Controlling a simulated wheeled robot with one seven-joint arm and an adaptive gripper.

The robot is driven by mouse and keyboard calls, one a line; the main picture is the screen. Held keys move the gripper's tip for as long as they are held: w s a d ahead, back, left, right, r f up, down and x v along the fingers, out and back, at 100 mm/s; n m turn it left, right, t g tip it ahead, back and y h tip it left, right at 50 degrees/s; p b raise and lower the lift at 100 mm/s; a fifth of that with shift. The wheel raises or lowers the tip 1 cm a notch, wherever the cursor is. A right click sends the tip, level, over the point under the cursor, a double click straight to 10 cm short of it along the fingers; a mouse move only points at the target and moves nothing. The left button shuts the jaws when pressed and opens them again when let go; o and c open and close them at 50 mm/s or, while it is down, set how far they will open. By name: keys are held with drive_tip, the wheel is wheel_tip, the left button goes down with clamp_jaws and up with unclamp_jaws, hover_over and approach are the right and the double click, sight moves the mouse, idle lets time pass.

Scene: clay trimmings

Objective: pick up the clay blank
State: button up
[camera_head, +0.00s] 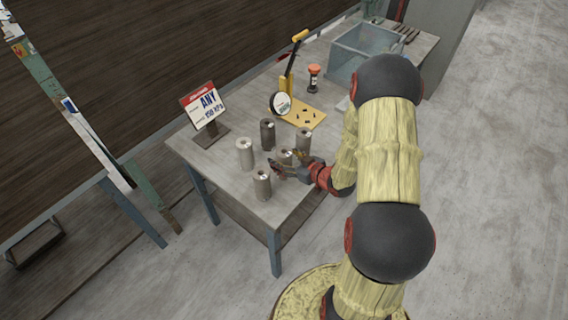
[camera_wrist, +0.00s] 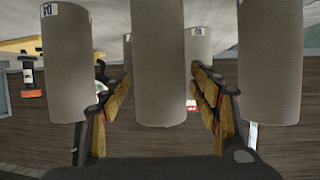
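Several upright grey clay cylinders stand on the table, with pale marks on their tops. In the head view they include a front one (camera_head: 262,186), a left one (camera_head: 244,154), a dark back one (camera_head: 267,134), a right one (camera_head: 303,139) and a middle one (camera_head: 285,156). My gripper (camera_head: 286,165) is low beside the middle one. The wrist view is upside down. There my gripper (camera_wrist: 160,100) has its yellow-padded fingers spread, one each side of a central cylinder (camera_wrist: 160,60), with gaps showing. Cylinders also flank it at left (camera_wrist: 68,65) and right (camera_wrist: 270,60).
Neighbouring cylinders stand close to my fingers.

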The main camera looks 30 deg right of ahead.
clamp_jaws()
idle(0.8)
